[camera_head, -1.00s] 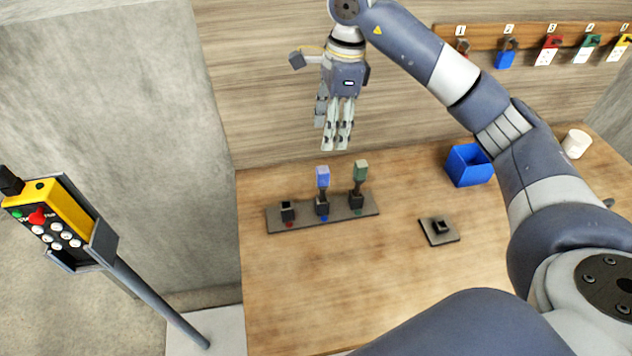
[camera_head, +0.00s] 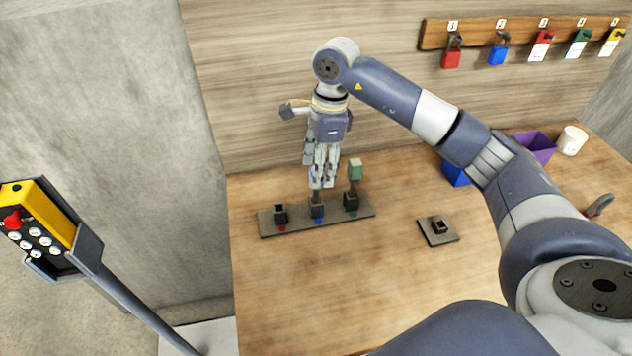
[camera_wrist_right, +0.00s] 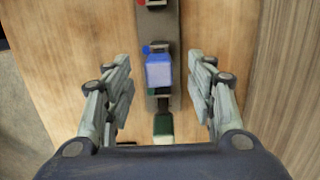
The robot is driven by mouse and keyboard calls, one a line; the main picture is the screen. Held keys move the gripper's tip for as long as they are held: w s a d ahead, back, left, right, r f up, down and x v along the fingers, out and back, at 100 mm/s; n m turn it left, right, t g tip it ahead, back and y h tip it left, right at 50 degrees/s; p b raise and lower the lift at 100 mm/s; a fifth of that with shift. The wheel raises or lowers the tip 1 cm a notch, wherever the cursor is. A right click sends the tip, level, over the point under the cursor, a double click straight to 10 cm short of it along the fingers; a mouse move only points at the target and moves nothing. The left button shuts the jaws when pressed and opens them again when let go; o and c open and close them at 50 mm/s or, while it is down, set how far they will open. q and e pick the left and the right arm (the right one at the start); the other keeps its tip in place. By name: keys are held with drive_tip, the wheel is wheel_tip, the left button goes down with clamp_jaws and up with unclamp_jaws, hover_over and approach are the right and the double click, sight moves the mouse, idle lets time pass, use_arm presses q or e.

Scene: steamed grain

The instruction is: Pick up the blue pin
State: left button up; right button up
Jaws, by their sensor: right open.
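The blue pin (camera_wrist_right: 159,72) stands in the middle socket of a dark strip (camera_head: 298,222), beside a blue dot. In the head view, the fingers mostly hide it. My right gripper (camera_head: 320,186) points down over the middle socket, its fingers open. In the right wrist view, the blue pin lies between the two fingers, with a gap on each side. A green pin (camera_head: 354,170) stands in the strip's right socket and also shows in the wrist view (camera_wrist_right: 163,125). The left socket (camera_head: 280,214), by a red dot, is empty. My left gripper is not in view.
A small square base with a socket (camera_head: 438,228) sits to the right. A blue bin (camera_head: 456,172), a purple bin (camera_head: 536,146) and a white cup (camera_head: 571,140) stand further back. Padlocks hang on a wooden rail (camera_head: 432,34). The front of the table is clear.

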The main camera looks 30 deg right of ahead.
sight(316, 192)
drive_tip(key=f, duration=0.1)
drive_tip(key=f+p, duration=0.2)
drive_tip(key=f, duration=0.1)
drive_tip(key=shift+a+f, duration=0.1)
drive_tip(key=shift+a, duration=0.2)
drive_tip(key=shift+f, duration=0.3)
drive_tip(key=shift+w, duration=0.1)
clamp_jaws()
